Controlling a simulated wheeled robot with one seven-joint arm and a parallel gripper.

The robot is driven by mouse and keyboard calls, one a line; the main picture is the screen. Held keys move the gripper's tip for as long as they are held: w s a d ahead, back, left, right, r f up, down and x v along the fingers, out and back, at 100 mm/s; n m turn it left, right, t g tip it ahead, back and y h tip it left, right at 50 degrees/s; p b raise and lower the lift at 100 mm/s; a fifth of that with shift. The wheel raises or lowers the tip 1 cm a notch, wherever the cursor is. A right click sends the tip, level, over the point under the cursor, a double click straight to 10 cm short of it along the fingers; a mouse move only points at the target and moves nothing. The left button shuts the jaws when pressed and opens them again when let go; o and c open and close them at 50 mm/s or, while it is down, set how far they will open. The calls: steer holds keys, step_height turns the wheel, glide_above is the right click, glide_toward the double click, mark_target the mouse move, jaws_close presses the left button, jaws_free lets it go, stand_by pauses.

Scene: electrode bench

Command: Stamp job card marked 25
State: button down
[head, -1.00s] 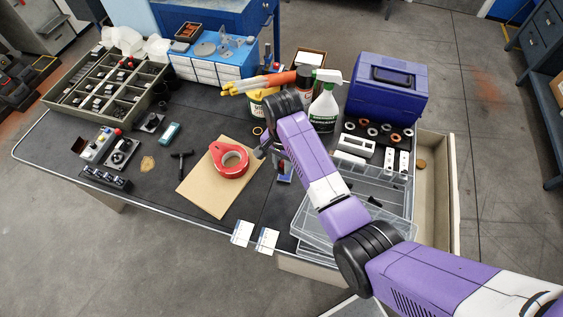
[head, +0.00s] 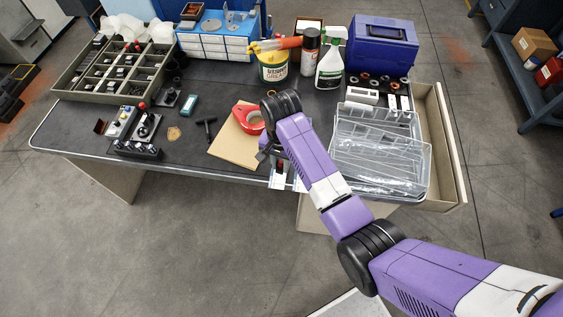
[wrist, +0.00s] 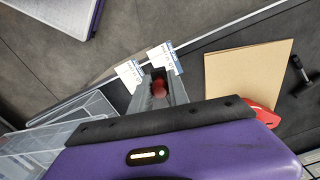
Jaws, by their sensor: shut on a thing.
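My gripper (wrist: 160,90) is shut on a small red-topped thing (wrist: 159,86), probably the stamp. Its lower part is hidden by the fingers in the wrist view. Two white job cards with blue edges, a left one (wrist: 130,75) and a right one (wrist: 166,58), lie side by side at the bench's front edge, just beyond the fingertips. In the head view my gripper (head: 275,155) is largely hidden by my arm; the cards (head: 299,184) show just below it. The numbers on the cards are too small to read, so I cannot tell which is 25.
Clear plastic trays (head: 380,160) stand to the right. A grease tub (head: 273,68) and a spray bottle (head: 329,70) stand behind. Floor lies open in front of the bench.

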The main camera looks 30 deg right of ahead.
mark_target(282, 180)
steer(key=shift+f, duration=0.7)
steer(key=shift+f+b, duration=0.95)
steer(key=shift+f, duration=1.3)
steer(key=shift+f+b, duration=0.35)
steer(key=shift+f, duration=0.15)
steer(key=shift+s+f, duration=0.1)
steer(key=shift+f, duration=0.05)
stand_by(0.3)
steer(key=shift+r+p, duration=1.4)
steer(key=shift+r, duration=2.2)
